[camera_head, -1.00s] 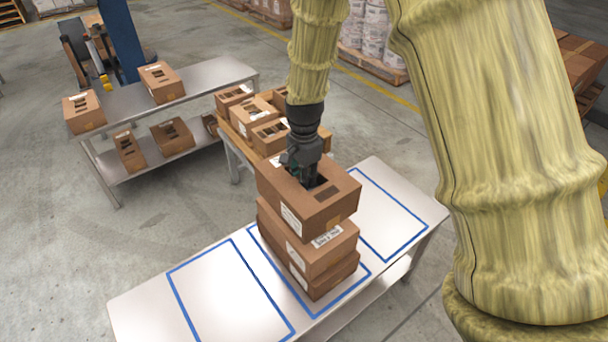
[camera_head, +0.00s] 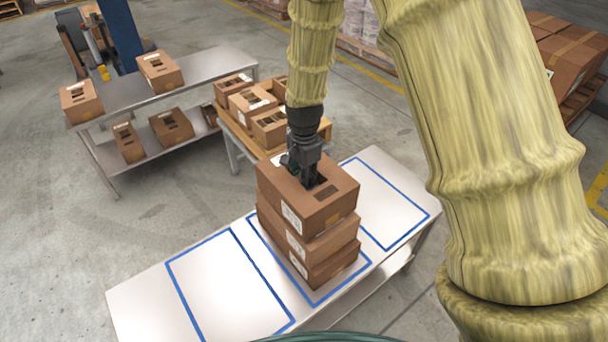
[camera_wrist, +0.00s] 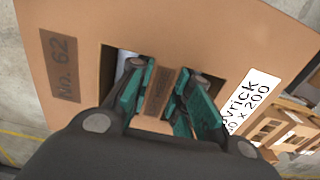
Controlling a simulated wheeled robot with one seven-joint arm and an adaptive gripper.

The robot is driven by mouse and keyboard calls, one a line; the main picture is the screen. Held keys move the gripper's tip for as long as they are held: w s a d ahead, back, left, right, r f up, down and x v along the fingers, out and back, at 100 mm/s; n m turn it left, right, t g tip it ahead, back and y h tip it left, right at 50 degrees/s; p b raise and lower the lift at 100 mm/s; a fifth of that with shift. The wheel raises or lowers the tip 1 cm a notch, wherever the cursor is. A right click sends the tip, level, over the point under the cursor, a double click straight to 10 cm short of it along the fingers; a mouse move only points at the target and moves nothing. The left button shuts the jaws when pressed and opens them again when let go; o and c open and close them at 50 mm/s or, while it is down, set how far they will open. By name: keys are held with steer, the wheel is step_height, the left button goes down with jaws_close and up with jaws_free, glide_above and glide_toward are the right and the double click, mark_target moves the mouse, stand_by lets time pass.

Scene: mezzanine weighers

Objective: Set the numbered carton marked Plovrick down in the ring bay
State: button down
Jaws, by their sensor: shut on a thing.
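My gripper (camera_head: 310,178) is shut on the bar between two slots in the top of a brown carton (camera_head: 325,215). In the wrist view the teal fingers (camera_wrist: 160,95) close on that bar. The carton's white label (camera_wrist: 248,103) reads "...vrick" with its start hidden, and a dark patch reads "62". The carton sits upright over a stack of two cartons (camera_head: 335,243) in the middle blue-outlined bay (camera_head: 328,292). No clear gap shows between it and the stack; contact is hard to tell. No ring mark is visible.
The table's left bay (camera_head: 225,285) and right bay (camera_head: 388,205) are empty. Behind, a wooden-topped stand (camera_head: 326,130) holds several cartons. A grey two-level bench (camera_head: 215,75) at left carries more cartons.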

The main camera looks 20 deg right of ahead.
steer(key=shift+f, duration=0.35)
stand_by(0.6)
steer(key=c, duration=1.2)
jaws_free()
steer(key=shift+c, duration=0.2)
step_height(320, 180, up, 12)
